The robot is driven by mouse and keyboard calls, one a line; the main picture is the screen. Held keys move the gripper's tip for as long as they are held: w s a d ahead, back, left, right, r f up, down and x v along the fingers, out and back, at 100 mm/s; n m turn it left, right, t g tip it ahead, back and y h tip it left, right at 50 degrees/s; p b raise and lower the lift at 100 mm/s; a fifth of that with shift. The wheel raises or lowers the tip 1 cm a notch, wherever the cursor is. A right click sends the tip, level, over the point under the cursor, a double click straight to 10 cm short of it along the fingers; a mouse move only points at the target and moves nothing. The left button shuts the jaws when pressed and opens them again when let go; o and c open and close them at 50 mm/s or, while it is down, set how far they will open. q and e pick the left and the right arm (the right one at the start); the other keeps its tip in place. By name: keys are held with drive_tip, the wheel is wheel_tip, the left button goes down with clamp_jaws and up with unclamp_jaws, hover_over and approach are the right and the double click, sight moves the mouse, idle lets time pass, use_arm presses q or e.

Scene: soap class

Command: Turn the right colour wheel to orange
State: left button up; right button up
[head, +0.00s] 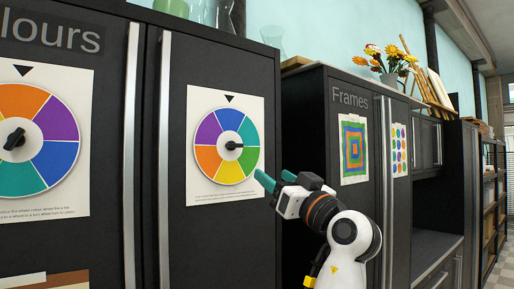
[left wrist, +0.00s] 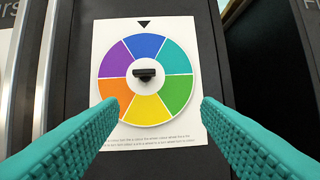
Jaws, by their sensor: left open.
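The right colour wheel (head: 209,158) is on a white sheet on a dark cabinet door, and it also shows in the left wrist view (left wrist: 146,110). Its blue sector is at the top, under the black triangle (left wrist: 143,23). Orange is at the lower left, between purple and yellow. A dark knob (left wrist: 145,75) sits at its white hub, its bar roughly level in the wrist view. My left gripper (head: 276,178) is open and empty, to the lower right of the wheel in the head view. In the wrist view its teal fingers (left wrist: 158,103) frame the wheel's lower half, apart from the knob.
A left colour wheel (head: 53,160) is on the neighbouring door, with orange near its triangle. Vertical door handles (head: 164,150) stand left of the right wheel. A "Frames" cabinet (head: 350,215) is to the right. Flowers (head: 388,62) and glass vases stand on top.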

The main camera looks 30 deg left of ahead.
sight(237, 145)
use_arm(q)
drive_tip(key=shift+n+g, duration=0.5)
drive_tip(key=shift+n, duration=0.2)
drive_tip(key=a+r+p, duration=0.2)
drive_tip(key=a, duration=0.1)
drive_tip(key=w+a+r+p, duration=0.1)
drive_tip(key=a+r+p, duration=0.1)
drive_tip(key=a+p, duration=0.1)
drive_tip(key=w+a+r+p, duration=0.1)
drive_tip(key=a+r+p, duration=0.1)
drive_tip(key=a, duration=0.1)
drive_tip(key=shift+a+r, duration=0.15)
drive_tip(key=shift+a, duration=0.2)
drive_tip(key=shift+w+a+p, duration=0.15)
drive_tip(key=shift+a+p, duration=0.25)
drive_tip(key=shift+a, duration=0.2)
drive_tip(key=shift+y, duration=0.3)
drive_tip(key=shift+d, duration=0.1)
drive_tip(key=c, duration=0.4)
clamp_jaws()
